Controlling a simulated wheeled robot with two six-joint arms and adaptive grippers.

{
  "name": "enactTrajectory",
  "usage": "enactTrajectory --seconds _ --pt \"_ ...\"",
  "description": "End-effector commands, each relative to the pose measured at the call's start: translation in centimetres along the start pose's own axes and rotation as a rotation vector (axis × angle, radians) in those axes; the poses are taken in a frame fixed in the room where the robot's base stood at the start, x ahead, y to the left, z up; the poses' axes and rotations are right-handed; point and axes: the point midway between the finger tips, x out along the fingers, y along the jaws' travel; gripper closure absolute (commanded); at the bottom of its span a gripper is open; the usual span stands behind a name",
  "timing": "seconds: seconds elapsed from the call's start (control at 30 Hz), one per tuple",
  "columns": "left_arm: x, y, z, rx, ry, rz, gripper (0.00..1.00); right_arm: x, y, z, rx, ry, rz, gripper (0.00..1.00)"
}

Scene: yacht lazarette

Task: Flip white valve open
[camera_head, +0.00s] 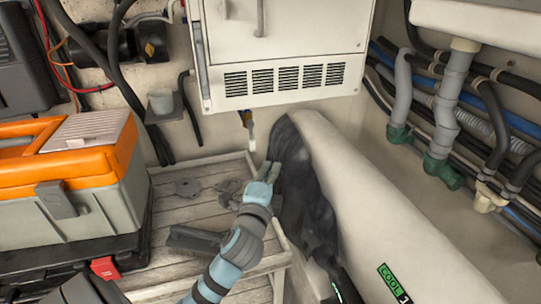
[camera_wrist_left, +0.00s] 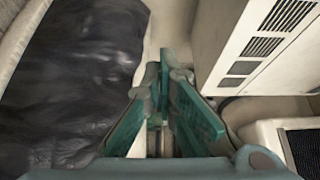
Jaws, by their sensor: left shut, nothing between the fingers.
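A cream-white pipe fitting (camera_head: 489,198) sits at the far right on a hose. My left gripper (camera_head: 269,169) is shut and empty, below and a little right of the small fitting and apart from it. In the left wrist view its teal fingers (camera_wrist_left: 164,68) come together, with no valve clearly visible at them. My right gripper is out of view.
A dark crumpled bag (camera_head: 301,180) lies just right of my left gripper, against a cream slanted hull surface (camera_head: 375,195). The white vented cabinet (camera_head: 285,50) overhangs above. An orange-grey toolbox (camera_head: 75,180) stands left on wooden slats. Green-based pipes (camera_head: 440,165) run at right.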

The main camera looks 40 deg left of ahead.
Motion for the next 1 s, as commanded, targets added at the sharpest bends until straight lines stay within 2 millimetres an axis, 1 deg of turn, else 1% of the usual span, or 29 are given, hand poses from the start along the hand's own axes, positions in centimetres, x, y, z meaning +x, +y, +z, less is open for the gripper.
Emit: enactTrajectory --seconds 0.1,0.2,0.37,0.47,0.57,0.87,0.9,1.0 --pt "0.1 -0.2 -0.2 -0.001 0.004 0.000 1.00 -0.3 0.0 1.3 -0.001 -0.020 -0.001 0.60" --pt "0.1 -0.3 -0.3 -0.001 0.005 0.000 1.00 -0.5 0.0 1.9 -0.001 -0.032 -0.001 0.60" --pt "0.6 -0.3 -0.3 -0.002 0.005 0.000 1.00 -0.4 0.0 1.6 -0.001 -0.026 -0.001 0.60" --pt "1.7 -0.3 -0.3 -0.002 0.003 0.000 1.00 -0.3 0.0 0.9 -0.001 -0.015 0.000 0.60" --pt "3.5 -0.3 -0.2 -0.002 0.002 0.001 1.00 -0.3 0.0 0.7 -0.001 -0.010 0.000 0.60" --pt "10.1 -0.2 -0.1 -0.003 -0.001 0.002 1.00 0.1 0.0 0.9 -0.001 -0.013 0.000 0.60" --pt "10.1 -0.2 0.5 0.001 -0.001 0.002 1.00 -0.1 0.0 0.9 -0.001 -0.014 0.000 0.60" --pt "9.4 -0.3 2.1 0.004 0.001 0.002 1.00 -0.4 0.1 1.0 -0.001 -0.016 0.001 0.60"
